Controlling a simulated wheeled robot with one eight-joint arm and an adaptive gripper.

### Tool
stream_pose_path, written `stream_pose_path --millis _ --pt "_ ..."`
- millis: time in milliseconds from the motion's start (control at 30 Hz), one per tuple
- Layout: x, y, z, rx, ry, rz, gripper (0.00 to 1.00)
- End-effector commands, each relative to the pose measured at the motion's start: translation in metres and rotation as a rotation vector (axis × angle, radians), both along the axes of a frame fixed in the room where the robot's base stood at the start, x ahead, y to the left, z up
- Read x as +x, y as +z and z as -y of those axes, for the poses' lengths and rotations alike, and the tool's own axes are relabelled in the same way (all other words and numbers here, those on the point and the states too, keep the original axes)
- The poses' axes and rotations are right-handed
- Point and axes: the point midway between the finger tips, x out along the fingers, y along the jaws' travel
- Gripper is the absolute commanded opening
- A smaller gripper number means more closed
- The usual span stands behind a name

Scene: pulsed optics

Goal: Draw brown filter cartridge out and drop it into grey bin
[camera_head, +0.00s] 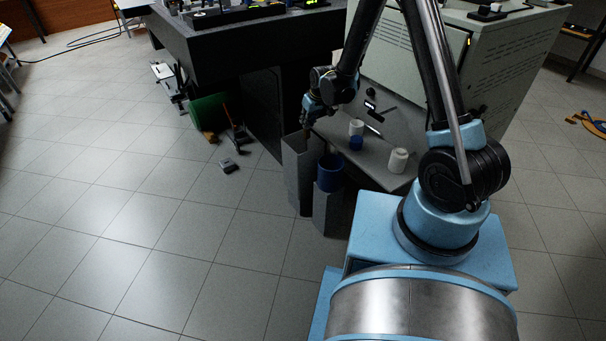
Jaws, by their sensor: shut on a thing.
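My gripper (309,113) is at the end of my arm, above the grey bin (297,172) near the left edge of the grey shelf. It is shut on the brown filter cartridge (305,121), of which only a small brownish part shows. The cartridge appears to be over the bin's open top, but its lower end is too dark and small to tell whether it is inside. The bin is tall and upright, and its inside is hidden.
A blue bin (330,171) on a grey stand (329,211) is right of the grey bin. The grey shelf (362,160) carries a white jar (398,160), a white cup (357,127) and a blue cup (356,143). A dark bench (240,55) stands behind.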

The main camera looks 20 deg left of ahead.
Motion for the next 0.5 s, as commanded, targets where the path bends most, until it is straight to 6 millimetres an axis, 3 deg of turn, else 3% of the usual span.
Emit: stream_pose_path --millis 167,200,300,500 --pt "-0.0002 0.0000 -0.0002 0.000 0.000 0.000 0.00" --pt "-0.0002 0.0000 -0.0003 0.000 0.000 0.000 0.20" --pt "-0.0003 0.0001 -0.0005 0.000 0.001 0.000 0.42" --pt "-0.0006 0.0001 -0.0011 0.000 0.001 0.000 0.42"
